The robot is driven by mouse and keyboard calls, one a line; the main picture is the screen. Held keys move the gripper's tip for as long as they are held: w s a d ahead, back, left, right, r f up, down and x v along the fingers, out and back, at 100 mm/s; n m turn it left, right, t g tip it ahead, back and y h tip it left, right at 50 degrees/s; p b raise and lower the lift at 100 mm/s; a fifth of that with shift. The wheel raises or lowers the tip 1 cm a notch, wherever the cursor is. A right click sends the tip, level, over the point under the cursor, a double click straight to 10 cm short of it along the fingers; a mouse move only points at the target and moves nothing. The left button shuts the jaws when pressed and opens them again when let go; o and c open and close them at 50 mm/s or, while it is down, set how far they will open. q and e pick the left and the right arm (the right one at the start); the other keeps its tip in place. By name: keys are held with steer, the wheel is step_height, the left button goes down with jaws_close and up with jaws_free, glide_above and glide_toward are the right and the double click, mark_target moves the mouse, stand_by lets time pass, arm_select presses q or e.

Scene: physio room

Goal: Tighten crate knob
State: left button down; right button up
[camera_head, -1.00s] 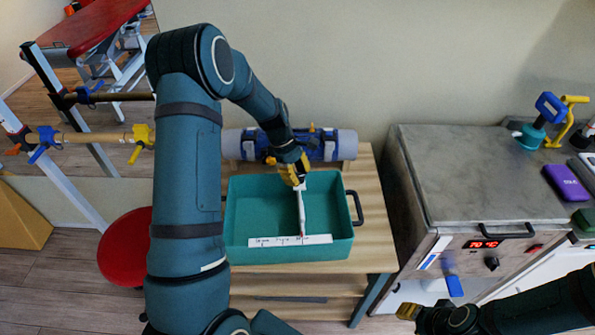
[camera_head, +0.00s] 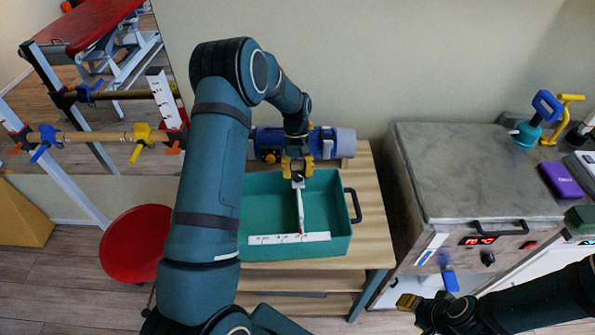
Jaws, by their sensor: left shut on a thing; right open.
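The teal crate (camera_head: 340,215) stands on a wooden shelf unit, open at the top. A thin white divider (camera_head: 301,212) runs across its inside from the far wall towards a white scale strip (camera_head: 289,239) along the near side. My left gripper (camera_head: 298,177) points down at the divider's far end, by the crate's far wall. Its yellow fingers are shut on a small piece there, which I take to be the crate knob; the fingers mostly hide it. My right gripper (camera_head: 408,303) is open at the lower right, apart from the crate.
A blue and grey roll (camera_head: 340,142) lies behind the crate. A black handle (camera_head: 353,206) sticks out on the crate's right. To the right stands a steel heater cabinet (camera_head: 470,170) with a red display. A red stool (camera_head: 137,243) stands at the left.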

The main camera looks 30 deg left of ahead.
arm_select(q)
steer(key=m+y, duration=0.1)
steer(key=m, duration=0.2)
steer(key=m+g+y, duration=0.1)
steer(key=m, duration=0.2)
steer(key=shift+d+f, duration=0.1)
steer(key=shift+d, duration=0.05)
stand_by(0.3)
steer(key=c, duration=0.6)
jaws_free()
steer(key=v, duration=1.2)
steer(key=shift+d, duration=0.1)
